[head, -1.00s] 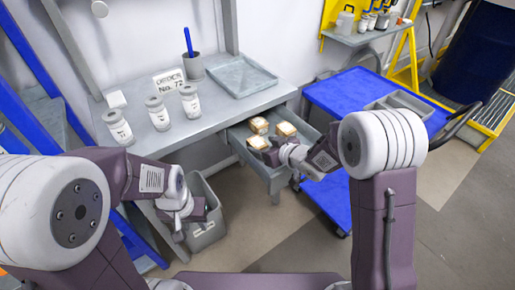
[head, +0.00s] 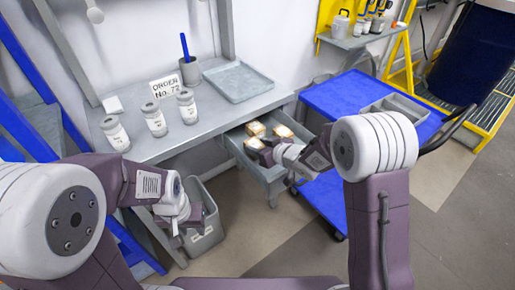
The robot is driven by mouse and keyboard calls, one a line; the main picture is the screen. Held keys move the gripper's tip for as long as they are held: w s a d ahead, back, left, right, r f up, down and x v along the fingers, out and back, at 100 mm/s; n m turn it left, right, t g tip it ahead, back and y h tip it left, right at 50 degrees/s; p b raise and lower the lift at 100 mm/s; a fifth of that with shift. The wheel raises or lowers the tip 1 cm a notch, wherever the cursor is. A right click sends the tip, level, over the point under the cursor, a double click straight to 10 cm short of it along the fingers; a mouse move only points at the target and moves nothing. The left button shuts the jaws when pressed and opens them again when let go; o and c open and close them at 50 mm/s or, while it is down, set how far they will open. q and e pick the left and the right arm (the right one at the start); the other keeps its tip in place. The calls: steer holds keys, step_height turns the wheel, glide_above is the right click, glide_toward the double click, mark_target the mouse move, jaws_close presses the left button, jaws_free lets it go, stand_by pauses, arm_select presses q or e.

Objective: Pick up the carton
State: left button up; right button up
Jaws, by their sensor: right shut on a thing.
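Several small tan-and-white cartons sit in the open drawer of the grey bench: one at the back left (head: 256,129), one at the right (head: 283,132), and a near one (head: 254,143). My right gripper (head: 262,154) reaches into the drawer from the right and is shut on the near carton, partly covering it. Whether that carton is lifted off the drawer floor is not clear. My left gripper (head: 178,238) hangs low in front of the bench beside the grey bin, with no carton near it; its fingers are too small to read.
The open drawer (head: 271,172) juts from the bench (head: 215,116). On the bench stand white jars (head: 154,119), an order sign (head: 165,87), a pen cup (head: 190,70) and a tray (head: 243,81). A grey bin (head: 205,235) is below. A blue cart (head: 350,100) stands right.

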steer(key=r, duration=0.2)
steer(key=r+p, duration=0.1)
steer(key=shift+d+r, duration=0.4)
steer(key=s+d+r+p, duration=0.4)
steer(key=d+r, duration=0.2)
steer(key=d, duration=0.4)
steer(key=shift+s+d+f, duration=0.1)
steer(key=shift+f, duration=0.05)
